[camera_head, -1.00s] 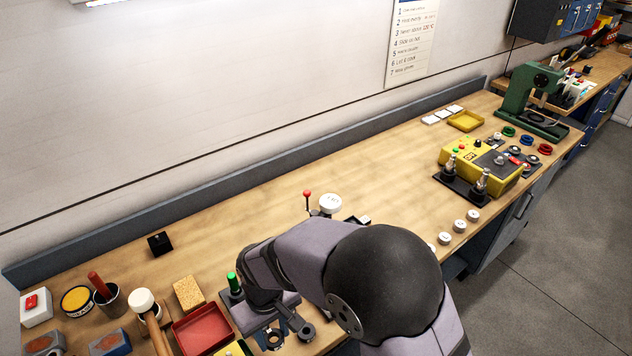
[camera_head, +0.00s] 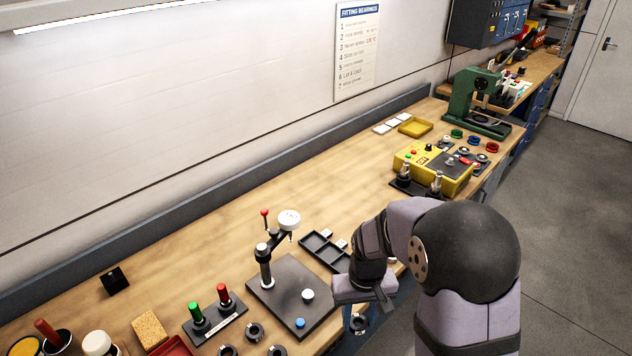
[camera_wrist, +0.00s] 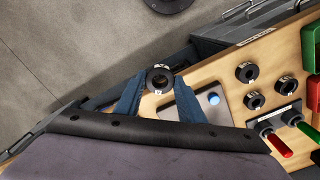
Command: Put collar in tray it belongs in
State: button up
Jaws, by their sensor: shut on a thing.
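My gripper (camera_wrist: 158,84) is shut on a dark ring-shaped collar (camera_wrist: 160,78) with small light marks. In the head view, the held collar (camera_head: 359,323) hangs below my gripper near the bench's front edge. In the wrist view, a red tray (camera_wrist: 314,90) and a green tray (camera_wrist: 311,44) are cut off at the right edge. The red tray also shows at the bottom of the head view (camera_head: 172,348). A black tray with compartments (camera_head: 322,252) lies behind my arm. A yellow tray (camera_head: 415,128) lies far back.
A dark plate with a post (camera_head: 283,280) stands left of my gripper. Several loose collars (camera_head: 255,332) lie left of it, beside a stand with green and red handles (camera_head: 215,315). A yellow machine (camera_head: 430,168) stands farther right. The back middle of the bench is clear.

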jog(key=shift+m, duration=0.8)
jog(key=d, duration=0.5)
jog(key=shift+w, duration=0.25)
